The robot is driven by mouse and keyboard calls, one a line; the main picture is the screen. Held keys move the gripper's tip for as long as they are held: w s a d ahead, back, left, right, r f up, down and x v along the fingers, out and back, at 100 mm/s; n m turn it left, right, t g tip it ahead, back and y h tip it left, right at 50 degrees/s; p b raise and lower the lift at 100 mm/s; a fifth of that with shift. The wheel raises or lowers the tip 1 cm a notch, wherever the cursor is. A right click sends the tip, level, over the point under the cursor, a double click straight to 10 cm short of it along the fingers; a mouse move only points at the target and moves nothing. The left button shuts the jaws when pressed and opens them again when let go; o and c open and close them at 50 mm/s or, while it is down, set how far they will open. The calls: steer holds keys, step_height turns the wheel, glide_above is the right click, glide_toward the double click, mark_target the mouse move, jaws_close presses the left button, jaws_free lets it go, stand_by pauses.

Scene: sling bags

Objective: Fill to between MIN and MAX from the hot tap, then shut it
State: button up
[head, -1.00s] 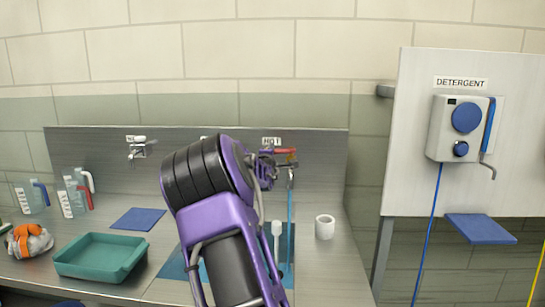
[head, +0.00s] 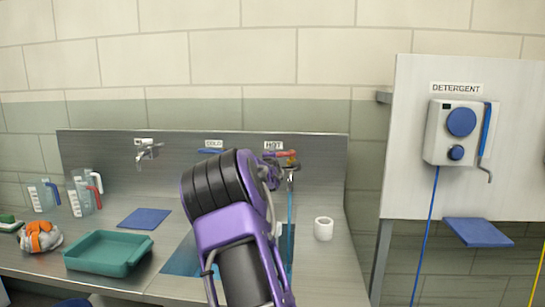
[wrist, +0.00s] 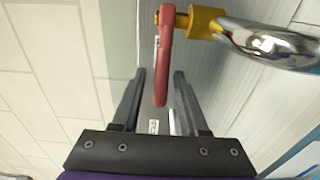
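The hot tap (head: 288,165), under a HOT label, has a red lever (wrist: 165,55), a brass body (wrist: 205,22) and a chrome spout (wrist: 270,42). A blue stream of water (head: 290,215) falls from it into the sink. Blue water (head: 183,262) shows in the sink; my arm hides much of it, and I see no MIN or MAX marks there. My gripper (wrist: 160,72) is open, with the lever's end between its two dark fingers in the wrist view. A gap shows on both sides of the lever. The head view mostly hides the gripper behind my wrist.
A cold tap, labelled COLD (head: 214,143), is partly behind my arm. A white cup-like roll (head: 323,229) stands right of the sink. A green tray (head: 108,252), blue mat (head: 144,218) and jugs (head: 82,195) are left. A detergent dispenser (head: 457,134) hangs at right.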

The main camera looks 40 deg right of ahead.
stand_by(0.3)
steer(key=v, duration=1.7)
steer(key=shift+s+a+p, duration=0.15)
steer(key=shift+p, duration=0.15)
